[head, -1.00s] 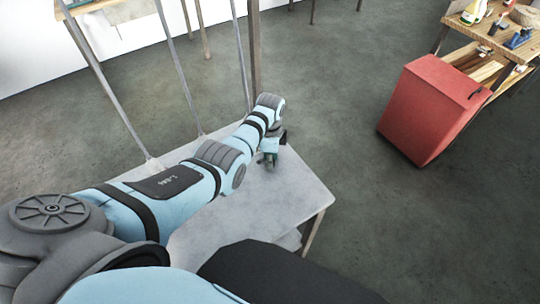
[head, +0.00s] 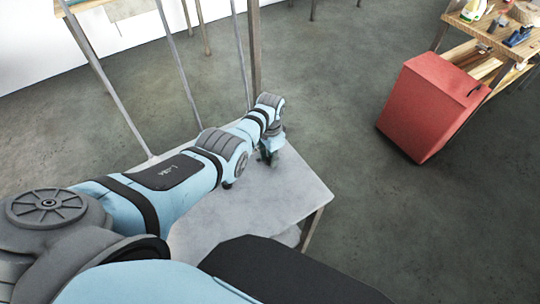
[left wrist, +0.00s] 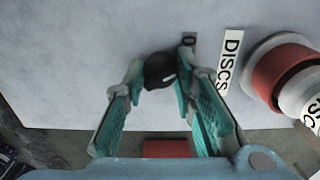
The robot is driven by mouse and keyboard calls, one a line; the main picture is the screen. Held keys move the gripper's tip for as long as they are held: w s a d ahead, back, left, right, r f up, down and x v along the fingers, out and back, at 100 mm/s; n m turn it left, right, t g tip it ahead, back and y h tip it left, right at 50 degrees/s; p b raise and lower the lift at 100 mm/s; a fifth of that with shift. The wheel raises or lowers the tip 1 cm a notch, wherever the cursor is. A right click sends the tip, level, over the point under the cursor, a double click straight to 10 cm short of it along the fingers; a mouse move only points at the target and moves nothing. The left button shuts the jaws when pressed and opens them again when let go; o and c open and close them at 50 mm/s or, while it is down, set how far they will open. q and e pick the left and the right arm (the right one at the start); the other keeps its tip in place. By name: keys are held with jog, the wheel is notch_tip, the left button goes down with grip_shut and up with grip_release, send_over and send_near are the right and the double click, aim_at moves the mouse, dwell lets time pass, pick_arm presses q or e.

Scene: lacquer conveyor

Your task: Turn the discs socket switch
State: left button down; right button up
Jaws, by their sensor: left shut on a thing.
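The discs socket switch shows in the left wrist view as a dark round knob (left wrist: 160,70) on a pale grey surface. A black-on-white "DISCS" label (left wrist: 229,62) is to its right, and a small dark "0" mark (left wrist: 189,39) is just above right of it. My left gripper (left wrist: 158,82) has its teal fingers on either side of the knob and is shut on it; the fingertips hide its sides. In the head view my left gripper (head: 270,154) is low over the grey table (head: 285,195), and the knob is hidden there. My right gripper is not in view.
A red and white round object (left wrist: 280,70) with a "DISCS" label is close to the right of the gripper in the left wrist view. A red cabinet (head: 430,105) stands on the floor, and a wooden workbench (head: 500,40) is at the top right. Thin upright posts stand behind the table.

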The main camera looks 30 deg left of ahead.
aim_at(270, 157)
pick_arm(q)
jog(key=shift+f, duration=0.1)
dwell(0.3)
jog(key=c, duration=1.3)
grip_release()
notch_tip(270, 157, up, 12)
